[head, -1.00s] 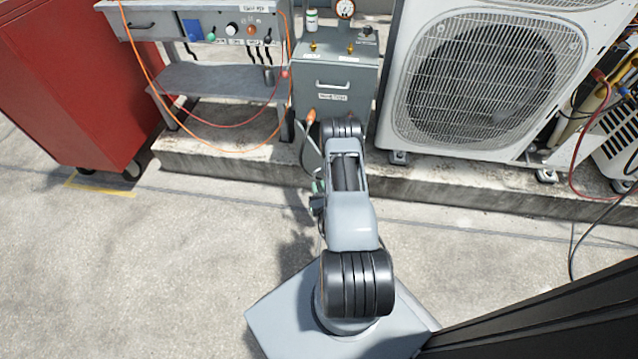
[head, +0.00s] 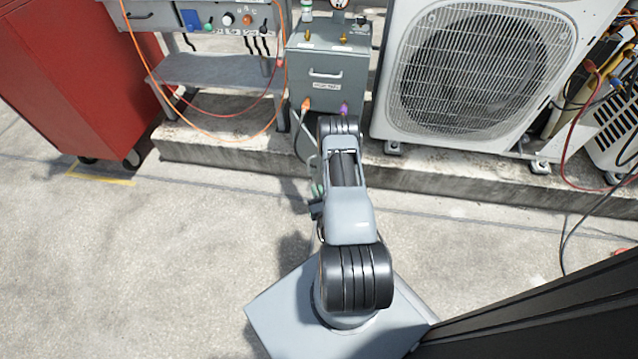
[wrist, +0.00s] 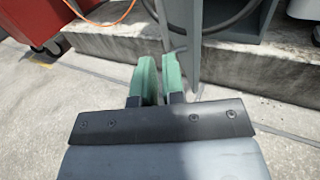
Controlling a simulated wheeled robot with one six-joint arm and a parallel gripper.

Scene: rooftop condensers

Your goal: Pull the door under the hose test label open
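The grey cabinet (head: 345,70) stands on the concrete ledge, with a bar handle (head: 325,73) on its upper front. A small white label (head: 326,86) sits below that handle; its lettering is too small to read surely. The front below the label is largely hidden by my arm in the head view. In the wrist view a grey panel (wrist: 228,62) stands upright ahead, right of the fingers, with a black hose by it. My gripper (wrist: 160,78) has two green fingers with a narrow gap and nothing clearly between them. A small grey bar (wrist: 178,50) is at the right fingertip; contact is unclear.
A red cabinet (head: 70,80) stands at the left, beside a grey workbench (head: 205,70) with an orange hose. A white condenser (head: 470,75) is right of the grey cabinet. The concrete ledge (head: 230,165) runs across; the floor before it is mostly clear.

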